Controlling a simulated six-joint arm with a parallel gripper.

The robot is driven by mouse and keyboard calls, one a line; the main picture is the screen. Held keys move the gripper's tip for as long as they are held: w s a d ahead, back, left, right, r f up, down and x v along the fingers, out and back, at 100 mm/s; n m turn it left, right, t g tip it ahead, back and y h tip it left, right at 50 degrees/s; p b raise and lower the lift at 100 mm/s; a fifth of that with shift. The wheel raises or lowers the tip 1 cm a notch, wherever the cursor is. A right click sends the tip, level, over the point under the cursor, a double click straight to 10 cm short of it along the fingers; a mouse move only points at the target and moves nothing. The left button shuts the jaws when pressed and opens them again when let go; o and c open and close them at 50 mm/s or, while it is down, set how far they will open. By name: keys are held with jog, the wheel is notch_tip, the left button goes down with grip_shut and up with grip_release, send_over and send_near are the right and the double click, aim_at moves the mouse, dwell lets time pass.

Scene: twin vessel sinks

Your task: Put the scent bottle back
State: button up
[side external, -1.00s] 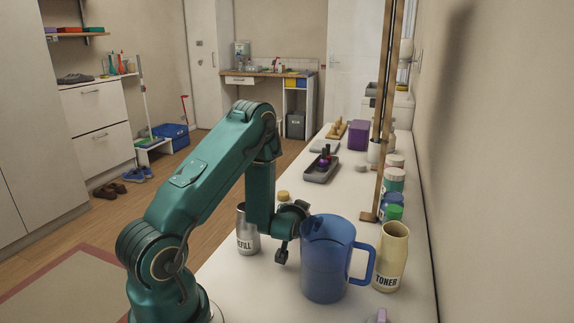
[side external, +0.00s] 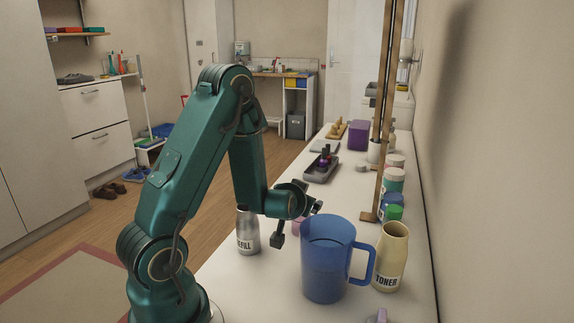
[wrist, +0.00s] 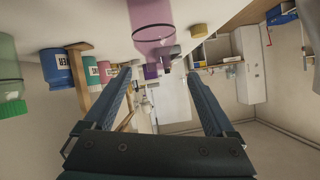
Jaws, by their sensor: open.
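A translucent pink-purple bottle (wrist: 152,22), which looks like the scent bottle, appears at the top of the wrist view, where the room shows upside down. In the side view a small pink part of it (side external: 297,228) shows between my gripper and the blue jug; the rest is hidden. My gripper (side external: 296,223) is open and empty, above the counter. In the wrist view its two fingers (wrist: 158,82) are spread apart, with the bottle beyond the tips and no visible contact. A dark tray (side external: 319,175) holding purple-topped items stands farther back on the counter.
The blue jug (side external: 327,262) stands close to the right of my gripper, with the TONER bottle (side external: 392,258) beyond it. The REFILL bottle (side external: 248,236) stands to the left. Several jars and a wooden upright (side external: 381,150) line the wall side.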

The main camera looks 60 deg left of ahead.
jog(key=shift+r, duration=0.9)
jog(key=shift+o, duration=0.8)
jog(key=shift+w+a+f+m+h, duration=0.15)
jog(key=shift+w+m+h, duration=0.25)
jog(key=shift+w+h, duration=0.1)
jog(key=s+r+m+g+h, duration=0.85)
jog(key=s+r+m, duration=0.45)
jog(key=s+m, duration=0.2)
jog(key=f, duration=0.9)
jog(key=shift+w+d+f, duration=0.1)
jog(key=shift+d+f, duration=0.15)
jog(key=shift+d, duration=0.1)
